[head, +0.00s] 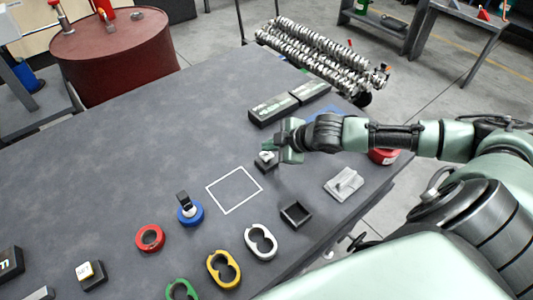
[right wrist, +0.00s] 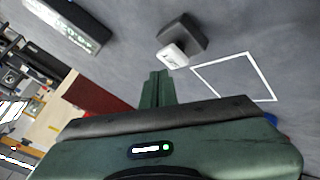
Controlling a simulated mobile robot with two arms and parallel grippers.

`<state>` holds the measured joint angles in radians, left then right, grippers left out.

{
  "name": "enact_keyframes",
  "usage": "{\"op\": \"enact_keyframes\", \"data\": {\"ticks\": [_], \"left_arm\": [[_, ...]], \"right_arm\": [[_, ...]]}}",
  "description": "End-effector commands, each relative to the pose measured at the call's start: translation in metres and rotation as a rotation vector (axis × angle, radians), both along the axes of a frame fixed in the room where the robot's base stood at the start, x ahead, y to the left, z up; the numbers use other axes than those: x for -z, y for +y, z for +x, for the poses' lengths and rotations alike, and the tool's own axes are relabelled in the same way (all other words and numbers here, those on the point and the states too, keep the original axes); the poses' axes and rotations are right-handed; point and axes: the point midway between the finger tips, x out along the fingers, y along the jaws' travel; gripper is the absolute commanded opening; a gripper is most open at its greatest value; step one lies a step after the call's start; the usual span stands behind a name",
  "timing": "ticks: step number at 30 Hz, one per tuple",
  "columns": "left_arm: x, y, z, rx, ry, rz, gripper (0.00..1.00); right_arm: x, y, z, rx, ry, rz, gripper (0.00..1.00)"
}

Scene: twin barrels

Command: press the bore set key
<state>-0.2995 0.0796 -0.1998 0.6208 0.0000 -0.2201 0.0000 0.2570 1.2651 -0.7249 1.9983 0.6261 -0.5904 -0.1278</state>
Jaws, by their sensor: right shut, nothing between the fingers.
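A small key with a white cap on a dark block (head: 264,164) sits on the grey table, just left of my right gripper. No label on it is readable, so I cannot tell its name for sure. In the right wrist view its white cap (right wrist: 172,55) lies just beyond the fingertips, with the dark base behind it. My right gripper (head: 280,153) is shut and empty; its closed fingers (right wrist: 157,80) appear close to the cap, with no clear contact. My left gripper is out of view.
Two dark display boxes (head: 272,109) stand behind the key. A white square outline (head: 234,190) is on the table. Blue, red, yellow, white and green ring parts, a dark square tray (head: 296,214) and a grey block (head: 343,184) lie nearer. The left table middle is clear.

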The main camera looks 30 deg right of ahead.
Motion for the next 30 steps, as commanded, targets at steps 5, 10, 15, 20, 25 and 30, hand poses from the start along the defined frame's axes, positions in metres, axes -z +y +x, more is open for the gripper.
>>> {"op": "enact_keyframes", "data": {"ticks": [5, 10, 15, 20, 25, 30], "left_arm": [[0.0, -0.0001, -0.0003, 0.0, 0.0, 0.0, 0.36], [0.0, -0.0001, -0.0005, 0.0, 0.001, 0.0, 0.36], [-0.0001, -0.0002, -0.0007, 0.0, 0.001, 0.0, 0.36], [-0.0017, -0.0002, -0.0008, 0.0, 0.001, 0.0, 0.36], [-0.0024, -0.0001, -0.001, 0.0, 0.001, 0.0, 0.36], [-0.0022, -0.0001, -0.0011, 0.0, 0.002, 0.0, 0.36]], "right_arm": [[0.0, 0.0, 0.0, 0.0, 0.0, 0.0, 0.0], [0.0, 0.0, 0.0, 0.0, 0.0, 0.0, 0.0], [0.0003, 0.0, -0.0001, 0.0, 0.0, 0.0, 0.0], [0.0047, -0.0001, -0.0003, 0.001, 0.002, 0.0, 0.0], [0.0087, 0.0001, -0.0003, 0.0, 0.001, 0.0, 0.0], [0.0086, 0.0001, -0.0001, 0.0, 0.0, 0.0, 0.0]]}}
